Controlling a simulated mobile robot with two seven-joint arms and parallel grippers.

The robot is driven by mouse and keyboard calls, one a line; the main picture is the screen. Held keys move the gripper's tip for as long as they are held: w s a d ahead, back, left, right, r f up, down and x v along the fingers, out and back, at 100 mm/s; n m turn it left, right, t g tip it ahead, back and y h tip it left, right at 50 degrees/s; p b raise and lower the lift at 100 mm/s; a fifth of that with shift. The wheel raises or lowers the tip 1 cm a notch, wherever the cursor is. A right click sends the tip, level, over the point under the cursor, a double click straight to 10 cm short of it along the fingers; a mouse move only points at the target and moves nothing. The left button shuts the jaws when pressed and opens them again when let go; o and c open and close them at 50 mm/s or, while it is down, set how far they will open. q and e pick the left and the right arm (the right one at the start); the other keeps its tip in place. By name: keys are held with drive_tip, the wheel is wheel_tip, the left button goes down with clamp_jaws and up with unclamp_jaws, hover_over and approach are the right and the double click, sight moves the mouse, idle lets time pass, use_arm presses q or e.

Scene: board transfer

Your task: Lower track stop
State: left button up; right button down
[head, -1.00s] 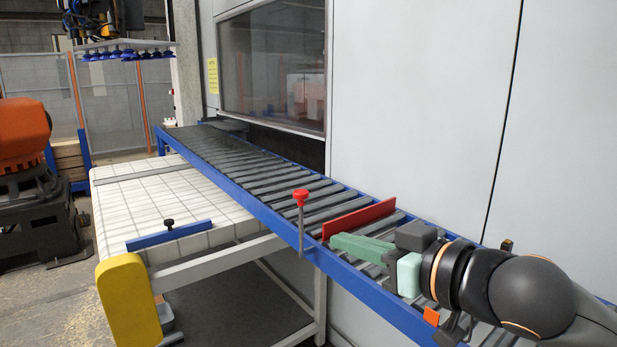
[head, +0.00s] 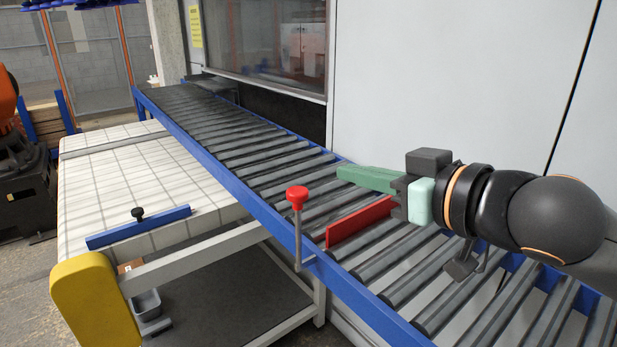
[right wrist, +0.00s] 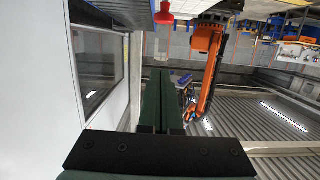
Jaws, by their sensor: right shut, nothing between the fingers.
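The track stop is a red plate (head: 360,221) standing up across the roller track (head: 290,165), in the head view. A lever with a red knob (head: 297,194) stands upright on the track's near blue rail. My right gripper (head: 345,175) has green fingers and is shut and empty. In the head view it shows above and behind the red plate, near the track's far side, pointing left. In the right wrist view its fingers (right wrist: 160,100) lie together, and the red knob (right wrist: 164,12) shows at the top. My left gripper is not in view.
A white gridded table (head: 130,180) with a blue bar and black knob (head: 138,214) stands left of the track. A yellow rounded end piece (head: 97,305) is at its near corner. A grey wall (head: 450,80) with a window runs behind the track. The rollers carry nothing else.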

drive_tip(key=shift+s, duration=0.15)
drive_tip(key=p, duration=0.2)
hover_over(300, 210)
drive_tip(key=s+d, duration=0.1)
drive_tip(key=f, duration=0.2)
drive_tip(key=shift+s+d+f+b, duration=0.15)
drive_tip(key=shift+f+b, duration=0.05)
drive_tip(key=shift+f, duration=0.8)
drive_tip(key=shift+s+d+f+b, duration=0.1)
drive_tip(key=shift+f+b, duration=0.1)
drive_tip(key=shift+f, duration=0.8)
drive_tip(key=shift+f+b, duration=0.9)
drive_tip(key=shift+f, duration=1.7)
